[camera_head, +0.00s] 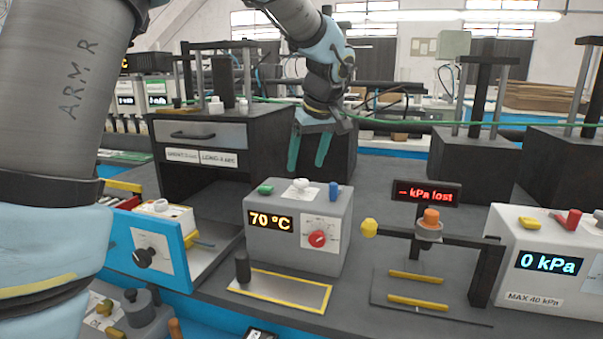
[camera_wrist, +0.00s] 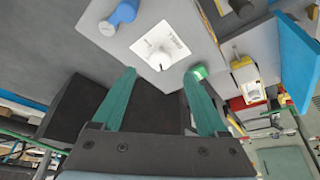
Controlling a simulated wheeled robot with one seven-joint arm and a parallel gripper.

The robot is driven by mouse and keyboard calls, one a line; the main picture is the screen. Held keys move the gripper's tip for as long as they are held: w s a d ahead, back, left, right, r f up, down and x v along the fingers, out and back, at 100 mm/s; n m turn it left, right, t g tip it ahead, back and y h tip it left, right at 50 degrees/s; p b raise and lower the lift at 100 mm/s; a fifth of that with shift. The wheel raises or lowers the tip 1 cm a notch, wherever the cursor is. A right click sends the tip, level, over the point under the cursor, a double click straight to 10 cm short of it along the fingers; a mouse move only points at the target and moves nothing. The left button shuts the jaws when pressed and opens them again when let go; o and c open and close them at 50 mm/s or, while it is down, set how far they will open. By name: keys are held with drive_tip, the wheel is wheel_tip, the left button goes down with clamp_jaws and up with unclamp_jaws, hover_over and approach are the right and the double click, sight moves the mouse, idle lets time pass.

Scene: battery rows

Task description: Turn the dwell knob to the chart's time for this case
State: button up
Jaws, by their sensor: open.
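A grey box (camera_head: 270,245) reading "70 °C" stands at the middle of the bench. Its top carries a white knob (camera_head: 301,186) on a white plate, between a green button (camera_head: 265,189) and a blue one (camera_head: 333,190). A red knob (camera_head: 317,239) with a dial sits on its front. I cannot read which knob is the dwell knob. My gripper (camera_head: 307,167) is open and empty, above and behind the box. In the wrist view the white knob (camera_wrist: 160,60) lies just beyond the fingertips of my gripper (camera_wrist: 160,74), apart from them. I cannot make out a time chart.
A blue-fronted drawer (camera_head: 125,256) with a black knob stands left. A dark cabinet (camera_head: 250,140) labelled "SHORT" and "LONG" stands behind it. A stand with an orange knob (camera_head: 431,215) and a "0 kPa" box (camera_head: 548,263) stand right. A yellow-edged tray (camera_head: 300,292) lies in front.

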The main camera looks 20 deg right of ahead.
sight(301, 181)
drive_tip(key=shift+p+x, duration=0.5)
drive_tip(key=shift+x, duration=2.2)
clamp_jaws()
